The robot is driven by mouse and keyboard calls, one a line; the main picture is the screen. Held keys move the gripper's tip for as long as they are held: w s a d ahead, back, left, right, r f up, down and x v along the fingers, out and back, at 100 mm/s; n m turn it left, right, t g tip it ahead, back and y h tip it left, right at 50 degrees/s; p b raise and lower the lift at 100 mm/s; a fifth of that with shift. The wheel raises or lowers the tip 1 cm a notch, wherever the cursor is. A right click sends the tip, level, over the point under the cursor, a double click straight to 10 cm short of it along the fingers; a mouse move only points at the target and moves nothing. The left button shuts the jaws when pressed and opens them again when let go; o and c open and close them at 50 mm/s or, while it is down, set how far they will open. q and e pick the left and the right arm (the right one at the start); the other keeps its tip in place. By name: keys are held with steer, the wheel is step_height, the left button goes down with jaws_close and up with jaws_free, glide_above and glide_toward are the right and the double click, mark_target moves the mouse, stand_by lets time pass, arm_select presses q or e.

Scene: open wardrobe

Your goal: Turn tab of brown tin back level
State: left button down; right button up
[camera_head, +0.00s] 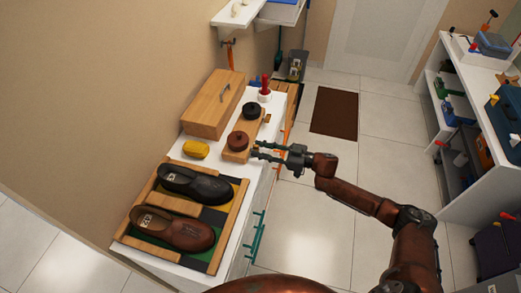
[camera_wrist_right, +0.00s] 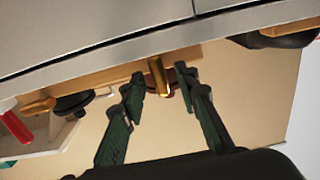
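The brown tin (camera_head: 238,141) is round and sits on a wooden holder (camera_head: 233,156) on the white cabinet top. In the wrist view its brass tab (camera_wrist_right: 158,76) stands steeply across the holder's edge, and the tin (camera_wrist_right: 173,88) is mostly hidden behind it. My right gripper (camera_head: 258,150) is at the tin's right side; in the wrist view its green fingers (camera_wrist_right: 161,76) are apart, one on each side of the tab, with gaps showing. My left gripper is not in view.
The black tin (camera_head: 250,111) is behind the brown one; its tab (camera_wrist_right: 40,107) lies nearly flat in the wrist view. A red-handled item (camera_head: 264,88), wooden box (camera_head: 214,103), yellow object (camera_head: 196,149) and shoes (camera_head: 194,184) stand nearby.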

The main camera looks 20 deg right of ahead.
steer(key=shift+c, duration=0.4)
jaws_close()
steer(key=shift+n, duration=0.3)
steer(key=n, duration=0.2)
steer(key=shift+n, duration=0.4)
steer(key=n, duration=0.4)
steer(key=shift+s+f+n, duration=0.15)
steer(key=shift+n, duration=0.15)
steer(key=n+b, duration=0.1)
steer(key=n, duration=0.3)
steer(key=shift+a+f+n, duration=0.1)
steer(key=shift+f+n, duration=0.05)
steer(key=shift+n, duration=0.15)
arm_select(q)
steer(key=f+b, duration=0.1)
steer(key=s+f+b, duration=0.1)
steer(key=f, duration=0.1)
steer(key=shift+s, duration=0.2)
arm_select(e)
steer(key=n, duration=0.5)
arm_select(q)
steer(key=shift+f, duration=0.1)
arm_select(e)
steer(key=shift+n, duration=0.3)
